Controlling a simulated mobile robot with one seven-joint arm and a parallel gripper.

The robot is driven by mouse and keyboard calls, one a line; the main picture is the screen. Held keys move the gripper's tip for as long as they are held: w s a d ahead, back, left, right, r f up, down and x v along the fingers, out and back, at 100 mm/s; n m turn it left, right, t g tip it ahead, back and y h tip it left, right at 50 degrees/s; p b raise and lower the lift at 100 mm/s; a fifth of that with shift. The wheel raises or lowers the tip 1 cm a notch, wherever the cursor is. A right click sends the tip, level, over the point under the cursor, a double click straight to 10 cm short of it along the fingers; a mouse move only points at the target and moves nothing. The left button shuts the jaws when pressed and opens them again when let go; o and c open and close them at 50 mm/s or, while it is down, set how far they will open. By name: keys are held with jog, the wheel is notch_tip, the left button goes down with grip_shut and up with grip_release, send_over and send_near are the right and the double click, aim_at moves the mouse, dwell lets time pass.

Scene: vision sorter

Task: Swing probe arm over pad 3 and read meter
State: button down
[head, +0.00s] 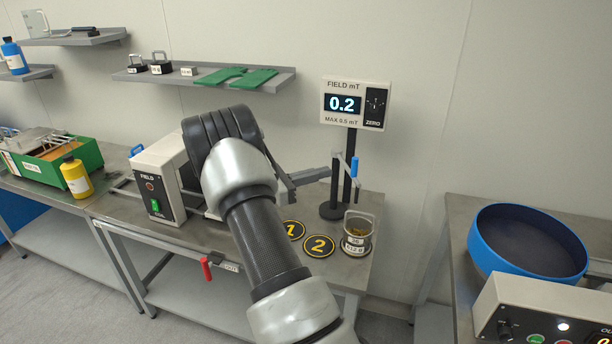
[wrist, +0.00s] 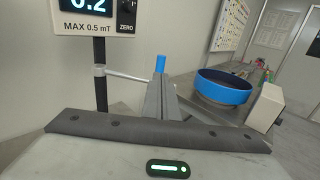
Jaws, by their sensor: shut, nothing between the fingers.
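The field meter (head: 355,103) stands on a black post and reads 0.2; its lower display also shows in the wrist view (wrist: 88,8). The probe arm (head: 345,157) is a thin light rod on a post, with an upright blue handle (head: 354,167) at its end. In the wrist view the rod (wrist: 130,77) runs right from the post to the blue handle (wrist: 160,63). My gripper (head: 328,173) is shut and empty, left of the handle in the head view; the wrist view shows its fingers (wrist: 160,92) pointing toward it.
A white field box (head: 160,180) is left of my arm. A blue-rimmed round bowl (head: 528,243) sits on the right-hand bench. A wall shelf (head: 210,78) hangs above.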

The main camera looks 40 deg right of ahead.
aim_at(354, 166)
jog(key=x, duration=0.6)
jog(key=shift+d+p, duration=0.4)
jog(key=shift+s+d, duration=0.6)
jog(key=shift+d, duration=0.1)
jog(key=s+b+v, duration=0.1)
jog(key=v, duration=1.3)
jog(key=shift+s+a, duration=0.15)
jog(key=shift+s, duration=0.15)
